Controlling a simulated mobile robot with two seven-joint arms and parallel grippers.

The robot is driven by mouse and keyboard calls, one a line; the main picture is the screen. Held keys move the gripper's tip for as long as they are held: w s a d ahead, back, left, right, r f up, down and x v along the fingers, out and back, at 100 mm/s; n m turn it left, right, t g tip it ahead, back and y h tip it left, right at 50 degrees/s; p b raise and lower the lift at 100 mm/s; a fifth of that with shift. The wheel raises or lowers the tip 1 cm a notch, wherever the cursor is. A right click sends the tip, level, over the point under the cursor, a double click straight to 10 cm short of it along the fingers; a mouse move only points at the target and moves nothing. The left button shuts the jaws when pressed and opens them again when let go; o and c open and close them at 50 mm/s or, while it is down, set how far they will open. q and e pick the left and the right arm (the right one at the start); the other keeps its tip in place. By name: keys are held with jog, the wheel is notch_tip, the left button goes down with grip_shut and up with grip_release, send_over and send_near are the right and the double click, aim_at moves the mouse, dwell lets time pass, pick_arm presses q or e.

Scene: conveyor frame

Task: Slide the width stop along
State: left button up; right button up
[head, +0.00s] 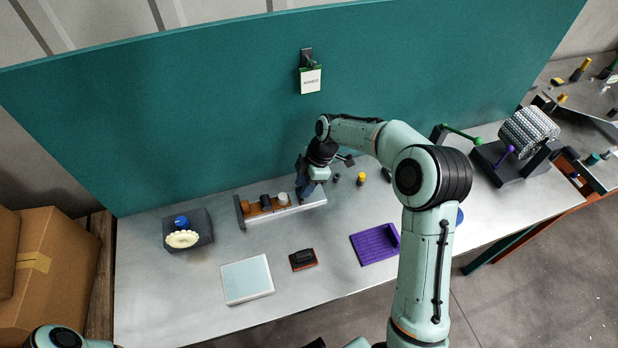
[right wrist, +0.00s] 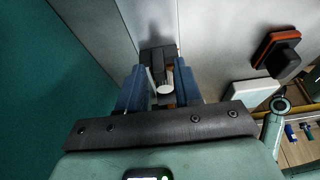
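A pale rail (head: 262,219) stands along the back of the bench, with a dark upright plate at its left end. On it are an orange-brown, a dark and a white rounded piece. My right gripper (head: 304,192) reaches down at the rail's right end. In the right wrist view its two blue fingers (right wrist: 161,88) stand apart, with a white cylinder (right wrist: 160,72) between them and a dark block (right wrist: 157,53) just past the tips. I cannot tell which piece is the width stop, or whether the fingers touch anything. My left gripper is out of view.
A teal panel (head: 200,120) rises behind the bench. A bare strip of bench separates the rail from these front objects.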

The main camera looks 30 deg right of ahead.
jog(key=shift+w+f, duration=0.1)
jog(key=shift+f, duration=0.15)
grip_shut()
jog(key=shift+a, duration=0.1)
jog(key=shift+w+a+r, duration=0.1)
jog(key=shift+w+a, duration=0.1)
jog(key=shift+a, duration=0.4)
jog(key=shift+w+a+r, duration=0.1)
jog(key=shift+w+a, duration=0.05)
jog(key=shift+a, duration=0.45)
jog(key=shift+o, duration=0.2)
grip_release()
jog(key=shift+o, duration=1)
jog(key=shift+s+f, duration=0.1)
jog(key=v, duration=1.3)
jog(key=shift+p, duration=0.4)
jog(key=shift+s+d, duration=0.15)
